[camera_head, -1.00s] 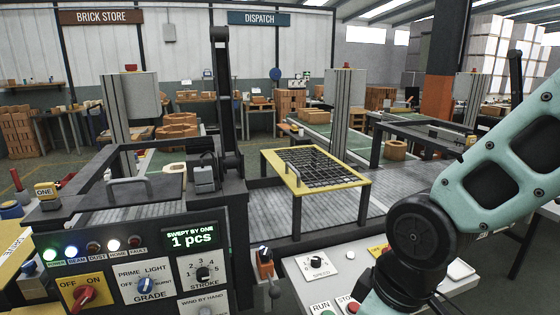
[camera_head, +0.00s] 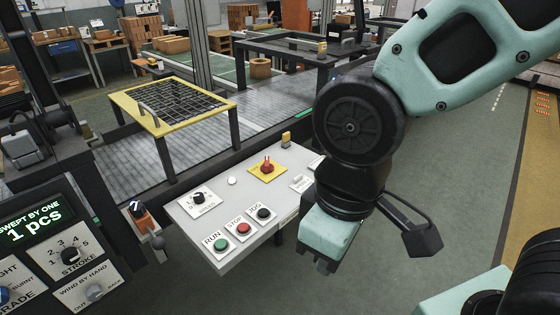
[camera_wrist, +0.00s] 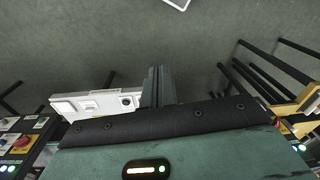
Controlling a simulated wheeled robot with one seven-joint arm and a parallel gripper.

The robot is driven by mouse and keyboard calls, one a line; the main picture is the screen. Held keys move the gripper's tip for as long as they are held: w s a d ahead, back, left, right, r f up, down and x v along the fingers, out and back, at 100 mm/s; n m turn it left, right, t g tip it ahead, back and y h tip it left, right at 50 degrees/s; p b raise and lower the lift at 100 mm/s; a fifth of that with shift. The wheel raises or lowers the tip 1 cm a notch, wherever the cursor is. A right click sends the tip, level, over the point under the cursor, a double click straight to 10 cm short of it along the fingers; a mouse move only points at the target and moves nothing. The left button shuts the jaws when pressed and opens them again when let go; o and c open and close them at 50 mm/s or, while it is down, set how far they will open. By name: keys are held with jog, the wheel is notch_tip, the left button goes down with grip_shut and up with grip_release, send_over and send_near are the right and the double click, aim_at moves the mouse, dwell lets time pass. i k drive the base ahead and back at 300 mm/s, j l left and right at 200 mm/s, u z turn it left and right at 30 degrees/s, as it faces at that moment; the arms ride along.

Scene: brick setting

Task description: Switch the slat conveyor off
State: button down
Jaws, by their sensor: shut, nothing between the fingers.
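The slat conveyor (camera_head: 140,163) runs from the lower left toward the upper right, grey and ribbed. In front of it stands a white control panel (camera_head: 215,232). On the panel are a green RUN button (camera_head: 221,244), a red STOP button (camera_head: 243,229), a black JOG button (camera_head: 264,213), a SPEED dial (camera_head: 198,199) and a red switch on a yellow plate (camera_head: 267,167). My gripper (camera_head: 325,264) is shut and empty, pointing down to the right of the panel, apart from it. The wrist view shows the shut fingers (camera_wrist: 158,84) above the floor.
A yellow-framed mesh guard (camera_head: 175,103) stands over the conveyor. A dark console (camera_head: 50,255) with a display and knobs is at the lower left. An orange lever box (camera_head: 147,221) stands left of the panel. The floor to the right is clear.

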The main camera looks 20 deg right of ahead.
aim_at(267, 167)
jog(key=i+j, duration=0.4)
jog(key=i, duration=0.2)
jog(key=i+j+z, duration=0.15)
jog(key=i+j, duration=0.2)
jog(key=i, duration=0.2)
